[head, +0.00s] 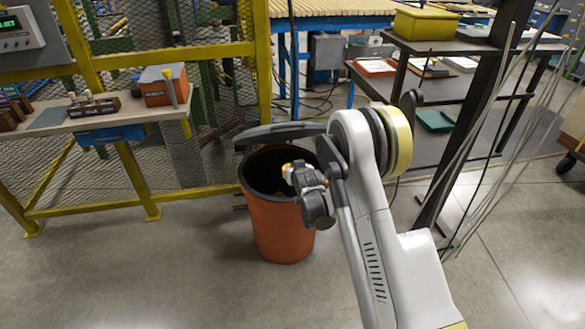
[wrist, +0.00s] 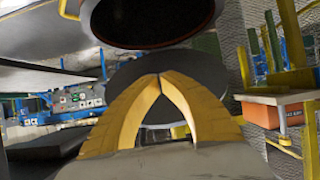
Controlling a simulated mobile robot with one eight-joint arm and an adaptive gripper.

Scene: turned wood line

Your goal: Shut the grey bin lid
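The orange bin (head: 281,232) stands on the floor with its dark mouth uncovered. Its grey lid (head: 265,134) is raised at the far side of the rim, seen nearly edge-on and partly hidden by my arm. In the wrist view the bin's dark mouth (wrist: 150,14) is at the top, and the dark grey round lid (wrist: 195,68) appears behind my fingers. My gripper (wrist: 160,76) has its yellow fingertips together with nothing seen between them. In the head view my gripper (head: 288,171) appears in front of the bin's mouth; whether it touches the lid I cannot tell.
A yellow-framed mesh fence (head: 150,197) stands behind and left of the bin. A bench (head: 60,124) there holds an orange box (head: 165,88). A dark shelf rack (head: 462,140) stands to the right. The floor in front is clear.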

